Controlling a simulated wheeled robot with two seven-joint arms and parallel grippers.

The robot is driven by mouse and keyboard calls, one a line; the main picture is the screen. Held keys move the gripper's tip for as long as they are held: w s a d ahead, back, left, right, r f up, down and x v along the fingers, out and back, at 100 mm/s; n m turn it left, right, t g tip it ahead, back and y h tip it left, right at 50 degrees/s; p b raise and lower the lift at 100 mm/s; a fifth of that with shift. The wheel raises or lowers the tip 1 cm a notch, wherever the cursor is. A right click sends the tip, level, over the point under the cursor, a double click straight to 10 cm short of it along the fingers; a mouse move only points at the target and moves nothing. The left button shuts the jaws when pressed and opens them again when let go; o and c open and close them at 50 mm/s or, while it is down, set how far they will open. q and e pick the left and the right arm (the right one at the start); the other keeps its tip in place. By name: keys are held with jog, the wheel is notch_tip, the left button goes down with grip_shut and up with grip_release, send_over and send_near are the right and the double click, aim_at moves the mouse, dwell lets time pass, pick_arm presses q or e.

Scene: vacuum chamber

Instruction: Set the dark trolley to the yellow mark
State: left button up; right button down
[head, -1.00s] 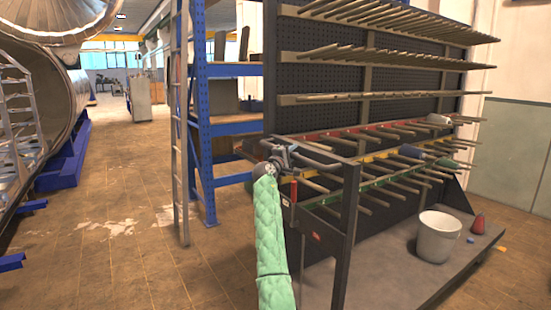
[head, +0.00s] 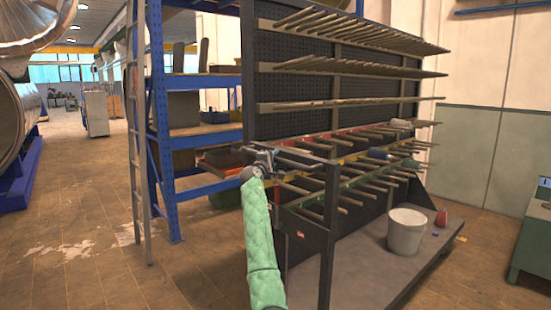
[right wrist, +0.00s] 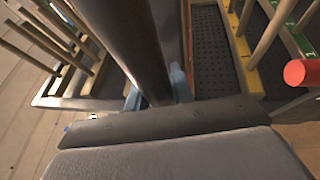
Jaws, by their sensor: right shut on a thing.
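The dark trolley (head: 345,85) is a tall black pegboard rack with rows of pale pegs and a low grey base, standing upright on the tiled floor in the head view. My right gripper (head: 259,161) is at its near left end, beyond my green-sleeved arm. In the right wrist view my blue fingers (right wrist: 156,92) are on both sides of a dark post of the trolley (right wrist: 135,40), shut on it. A small yellow-orange patch (head: 461,238) shows by the far right edge of the base; I cannot tell whether it is the yellow mark. My left gripper is out of view.
A white bucket (head: 406,231) and a small red object (head: 441,218) stand on the trolley base. A blue shelf rack (head: 163,130) and a ladder (head: 137,130) stand behind left. A green bench (head: 533,240) is at the right edge. The left floor is clear.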

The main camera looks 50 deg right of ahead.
jog(key=c, duration=1.3)
grip_release()
jog(key=shift+w+f, duration=0.35)
jog(key=shift+f, duration=0.2)
jog(key=shift+o, duration=0.5)
jog(key=shift+w, duration=0.2)
jog(key=shift+s+a+r, duration=0.1)
jog(key=shift+s+r, duration=0.15)
jog(key=shift+a+f, duration=0.15)
jog(key=shift+a, duration=0.1)
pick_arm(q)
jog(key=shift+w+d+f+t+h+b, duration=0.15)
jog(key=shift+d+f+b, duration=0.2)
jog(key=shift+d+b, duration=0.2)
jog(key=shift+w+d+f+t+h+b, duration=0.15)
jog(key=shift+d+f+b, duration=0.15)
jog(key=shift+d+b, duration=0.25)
pick_arm(e)
jog(key=v, duration=0.7)
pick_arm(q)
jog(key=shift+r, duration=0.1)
